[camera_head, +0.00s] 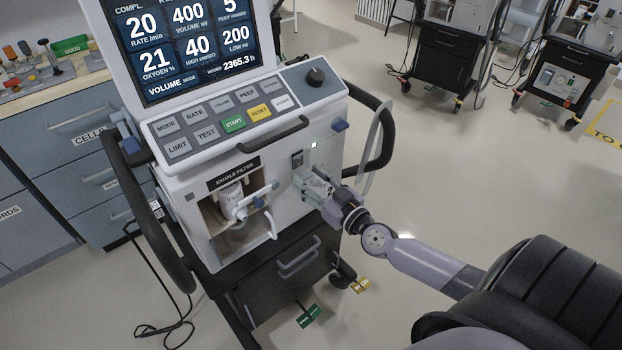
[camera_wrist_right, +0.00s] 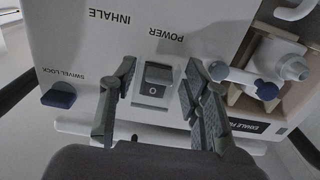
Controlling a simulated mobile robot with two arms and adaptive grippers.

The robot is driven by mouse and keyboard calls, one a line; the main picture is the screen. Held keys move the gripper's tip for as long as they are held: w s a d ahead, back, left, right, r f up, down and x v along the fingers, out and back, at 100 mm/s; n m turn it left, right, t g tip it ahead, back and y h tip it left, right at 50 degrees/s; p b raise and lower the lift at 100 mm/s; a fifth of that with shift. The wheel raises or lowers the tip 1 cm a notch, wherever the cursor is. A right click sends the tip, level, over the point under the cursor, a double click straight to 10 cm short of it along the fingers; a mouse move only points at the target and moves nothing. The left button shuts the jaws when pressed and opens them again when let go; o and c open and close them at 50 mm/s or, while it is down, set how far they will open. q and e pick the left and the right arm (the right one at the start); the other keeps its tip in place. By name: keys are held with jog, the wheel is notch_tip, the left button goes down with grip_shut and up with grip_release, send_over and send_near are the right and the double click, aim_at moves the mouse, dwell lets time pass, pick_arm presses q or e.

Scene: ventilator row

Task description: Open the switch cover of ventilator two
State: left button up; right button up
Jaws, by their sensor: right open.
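The ventilator (camera_head: 185,205) stands in the middle of the head view, with its screen lit. Its power switch (camera_head: 297,159) is on the front panel, right of the exhale filter bay. In the right wrist view the switch (camera_wrist_right: 154,88) shows a round mark under the word POWER, which appears upside down. A clear cover cannot be made out there, so its position is unclear. My right gripper (camera_head: 311,187) is open at the front panel, just below the switch in the head view. In the wrist view its fingers (camera_wrist_right: 160,85) flank the switch. My left gripper is not in view.
A black side handle (camera_head: 385,145) curves out right of the panel. The filter's tubing (camera_head: 262,205) projects left of my gripper. A blue swivel lock (camera_wrist_right: 58,95) sits across from the switch.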

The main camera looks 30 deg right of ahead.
aim_at(309, 176)
jog(key=shift+c, duration=0.5)
